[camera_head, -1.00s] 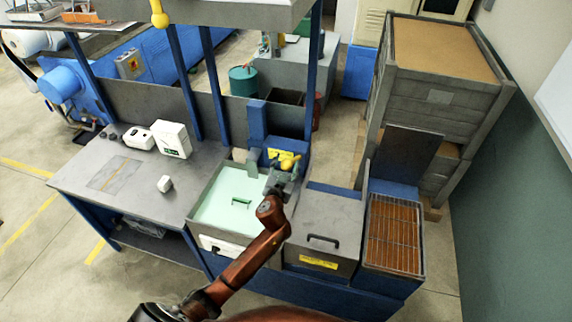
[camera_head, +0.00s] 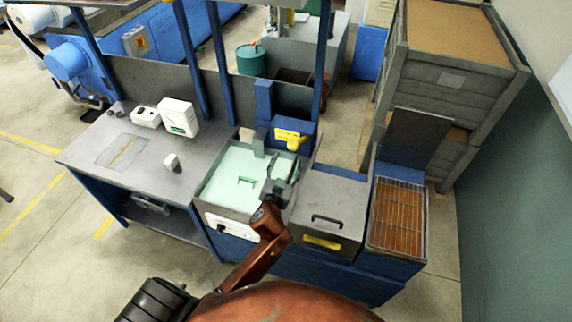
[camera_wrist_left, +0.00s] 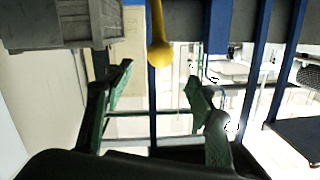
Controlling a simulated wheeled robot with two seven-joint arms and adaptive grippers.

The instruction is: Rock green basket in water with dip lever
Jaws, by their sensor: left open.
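The tank (camera_head: 207,200) holds pale green water. A small green bar (camera_head: 247,181), seemingly the basket's handle, shows in it; the rest of the basket cannot be made out. A yellow handle (camera_head: 290,137), which looks like the dip lever, sits on the blue housing behind the tank. My left gripper (camera_head: 282,166) is open and empty, over the tank's right edge, in front of and below the yellow handle in the picture. In the left wrist view its green-tinted fingers (camera_wrist_left: 157,95) stand wide apart with nothing between them. My right gripper is out of view.
A lidded grey box (camera_head: 325,205) and a wire-grated bin (camera_head: 397,215) stand right of the tank. A grey bench (camera_head: 125,150) with small white devices lies left. Blue posts rise behind.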

